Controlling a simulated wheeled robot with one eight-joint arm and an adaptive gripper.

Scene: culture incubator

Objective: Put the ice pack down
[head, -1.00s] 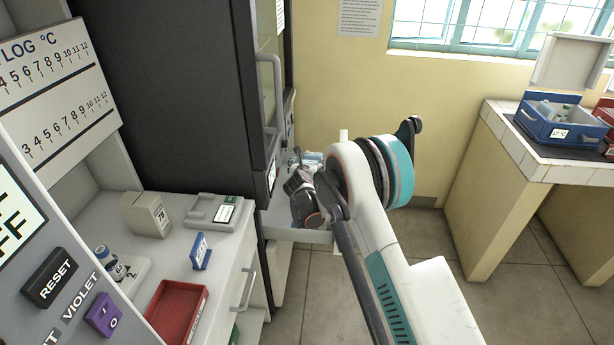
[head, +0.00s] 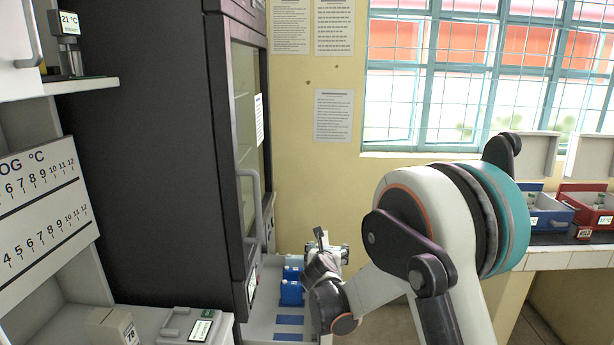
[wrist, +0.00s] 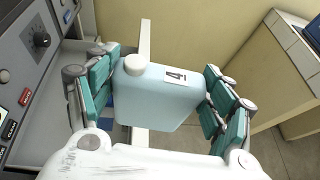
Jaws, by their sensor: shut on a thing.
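The ice pack (wrist: 158,98) is a pale blue, flat block with a round cap and a label reading 4. It sits between the teal finger pads of my gripper (wrist: 160,82) in the wrist view, and the gripper is shut on it. In the head view my gripper (head: 325,272) is over the right side of a pulled-out white drawer (head: 262,312), and the ice pack is mostly hidden there. I cannot tell how high it is held above the drawer floor.
Blue packs (head: 291,293) stand in the drawer, with flat blue marked spots (head: 289,320) in front of them. A tall dark incubator (head: 160,150) rises left of the drawer. A blue box (head: 548,219) and a red box (head: 588,208) stand on the right bench.

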